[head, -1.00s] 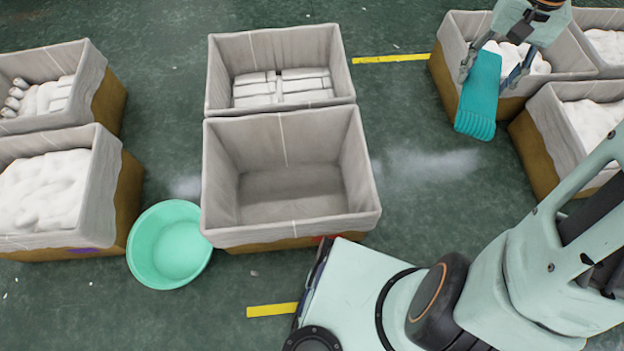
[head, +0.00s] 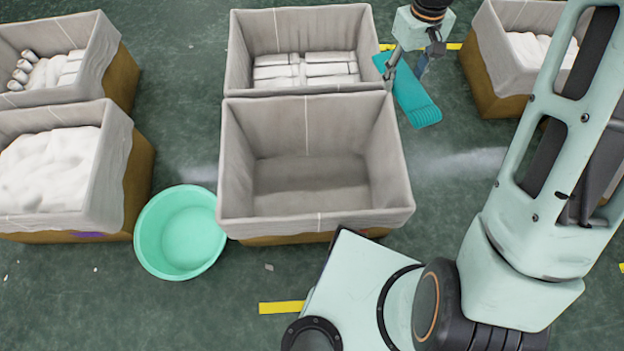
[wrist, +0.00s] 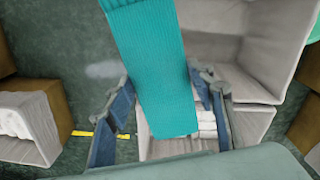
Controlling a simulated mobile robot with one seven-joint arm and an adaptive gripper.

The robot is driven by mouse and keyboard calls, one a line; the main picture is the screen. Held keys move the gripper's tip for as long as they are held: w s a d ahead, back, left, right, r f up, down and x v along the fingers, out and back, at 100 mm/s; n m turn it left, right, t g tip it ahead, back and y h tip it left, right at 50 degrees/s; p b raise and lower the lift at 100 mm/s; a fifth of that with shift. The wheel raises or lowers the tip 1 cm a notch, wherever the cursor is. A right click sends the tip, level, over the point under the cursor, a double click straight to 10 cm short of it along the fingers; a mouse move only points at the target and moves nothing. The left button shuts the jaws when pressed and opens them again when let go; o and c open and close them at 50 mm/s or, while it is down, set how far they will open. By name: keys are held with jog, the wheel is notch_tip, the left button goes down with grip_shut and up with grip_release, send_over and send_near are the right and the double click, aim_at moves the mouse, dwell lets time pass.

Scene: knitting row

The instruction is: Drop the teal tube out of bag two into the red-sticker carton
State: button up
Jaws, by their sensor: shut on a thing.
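The teal tube (head: 409,97) is a ribbed knitted piece, held tilted in my gripper (head: 402,62). In the wrist view the teal tube (wrist: 155,70) runs between the two blue fingers of my gripper (wrist: 165,95). In the head view they hang just right of the middle cartons, over the floor. The red-sticker carton (head: 312,222) is the front middle one, lined in grey and empty inside, with a bit of red at its front right bottom edge. I cannot tell which container is bag two.
A carton with white folded packs (head: 238,72) stands behind the empty one. A green basin (head: 180,240) touches or nearly touches its left front. Cartons of white goods stand left (head: 120,165) and at the upper right (head: 490,85). My arm covers the right side.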

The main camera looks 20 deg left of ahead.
jog(key=s+a+f+n+b, duration=0.2)
jog(key=a+f+n+b, duration=0.1)
jog(key=f, duration=0.6)
jog(key=s+a+f+n+b, duration=0.3)
jog(key=a+f+b, duration=0.1)
jog(key=a+f, duration=0.4)
jog(key=s+a+f+n+b, duration=0.2)
jog(key=a+f, duration=0.4)
jog(key=f, duration=0.4)
jog(key=n+b, duration=0.1)
jog(key=b, duration=0.1)
jog(key=shift+s+a+f+b, duration=0.25)
jog(key=shift+s+f+b, duration=0.05)
jog(key=shift+s+f, duration=0.1)
jog(key=o, duration=0.9)
jog(key=shift+o, duration=0.2)
notch_tip(320, 180, up, 12)
